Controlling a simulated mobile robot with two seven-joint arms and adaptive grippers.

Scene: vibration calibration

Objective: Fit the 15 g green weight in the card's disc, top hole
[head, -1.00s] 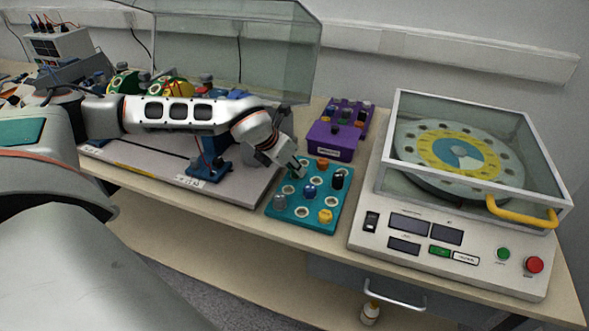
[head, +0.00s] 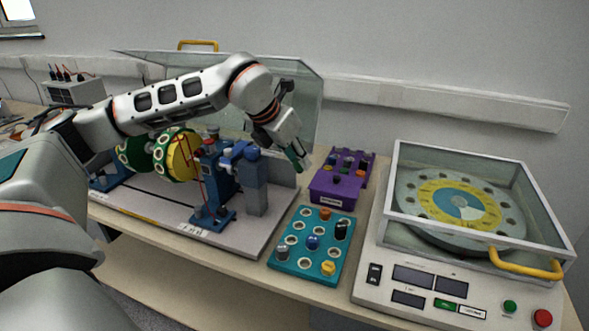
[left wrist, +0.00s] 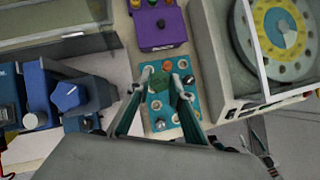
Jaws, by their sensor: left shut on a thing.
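My left gripper (head: 303,163) is raised above the bench, between the rotor rig and the purple box. It is shut on the green weight, which shows as a green hexagon between the fingertips in the left wrist view (left wrist: 158,86). The rig carries a green disc (head: 135,154) and a nearer disc with a green rim and yellow face (head: 181,154), both with pale-ringed holes. My arm and the blue stand partly hide the rig. I cannot read which disc a card names. A dark shape in the left wrist view's lower right may be my right gripper (left wrist: 262,148).
A teal tray (head: 296,262) holds several weights and empty holes. A purple box (head: 332,190) stands behind it. A balancing machine (head: 430,287) with a clear lid is at right. A raised clear cover (head: 305,110) stands behind the rig.

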